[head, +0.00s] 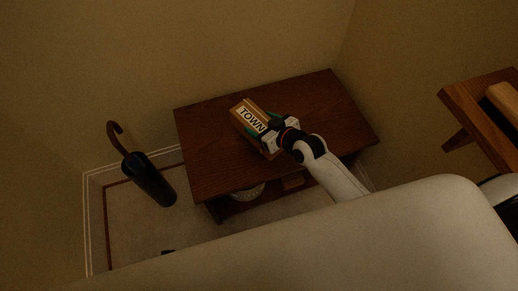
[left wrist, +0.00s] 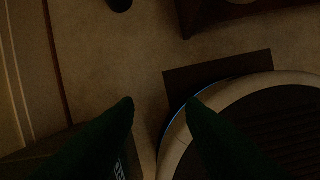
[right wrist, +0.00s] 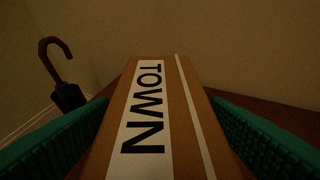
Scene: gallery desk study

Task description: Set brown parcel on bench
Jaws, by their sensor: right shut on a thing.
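The brown parcel (head: 243,107) is a box with a white label reading TOWN. My right gripper (head: 262,124) is shut on it, with one green finger along each side. In the right wrist view the parcel (right wrist: 190,120) fills the space between the fingers. The bench (head: 210,157) is dark reddish-brown wood with a lower shelf. The parcel is over the left-middle part of its top; I cannot tell whether it touches. My left gripper (left wrist: 160,102) shows only in the left wrist view, fingers apart and empty above the floor.
A dark umbrella (head: 150,180) with a curved handle stands left of the bench. A pale round thing (head: 248,191) sits under the bench top. Another wooden piece of furniture (head: 465,97) is at the right. The bench top around the parcel is clear. Walls rise behind.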

